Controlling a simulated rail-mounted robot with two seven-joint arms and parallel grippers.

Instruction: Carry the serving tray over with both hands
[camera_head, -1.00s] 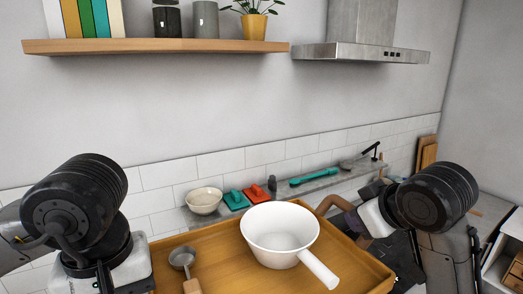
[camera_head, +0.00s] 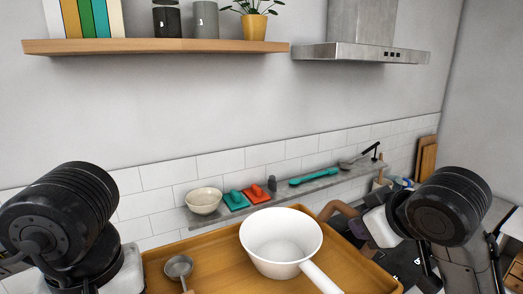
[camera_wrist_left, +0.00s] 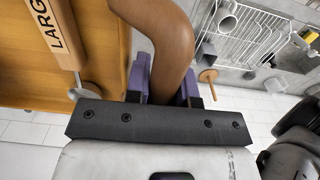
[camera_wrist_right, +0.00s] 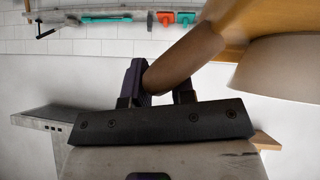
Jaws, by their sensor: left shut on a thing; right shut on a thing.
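The wooden serving tray (camera_head: 215,250) is held up in front of me in the head view. A white pan (camera_head: 280,245) with a handle stands on it, and a ladle (camera_head: 179,268) lies at its left. In the left wrist view my left gripper (camera_wrist_left: 165,85) is shut on the tray's brown curved handle (camera_wrist_left: 165,40). In the right wrist view my right gripper (camera_wrist_right: 160,82) is shut on the other brown handle (camera_wrist_right: 190,55). The left gripper's fingers are hidden in the head view. The tray's near edge is out of the head view.
Behind the tray, a narrow ledge (camera_head: 325,182) holds a beige bowl (camera_head: 204,201), teal and red items (camera_head: 256,194) and a teal utensil (camera_head: 314,176). A wire rack (camera_wrist_left: 255,40) shows in the left wrist view. A wooden shelf (camera_head: 150,46) and range hood (camera_head: 360,55) are above.

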